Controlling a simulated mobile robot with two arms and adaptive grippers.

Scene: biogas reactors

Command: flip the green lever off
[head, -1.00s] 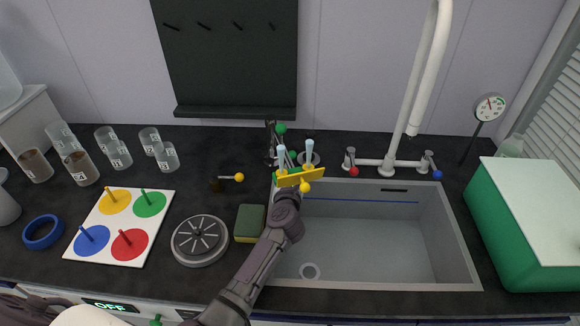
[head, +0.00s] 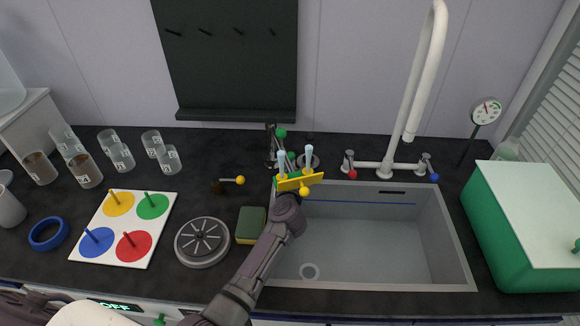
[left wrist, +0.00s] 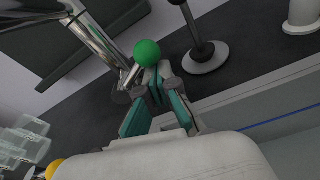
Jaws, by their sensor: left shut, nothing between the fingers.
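The green lever is a metal rod with a green ball knob (head: 281,132), at the back of the counter just left of the sink. In the left wrist view the green ball (left wrist: 147,53) is close up, directly beyond my fingertips. My left gripper (head: 287,165) reaches in from the bottom over the sink's left edge. Its teal-padded fingers (left wrist: 156,82) are shut and empty, with tips close beside the lever just under the ball. I cannot tell whether they touch it. Part of the lever's base is hidden by the gripper. My right gripper is not in view.
A yellow-knobbed lever (head: 239,180) stands left of my gripper. The sink (head: 370,240) and its white faucet (head: 415,90) are to the right. A green box (head: 530,225) stands far right. A sponge (head: 250,226), round grey lid (head: 202,242) and peg board (head: 125,228) lie left.

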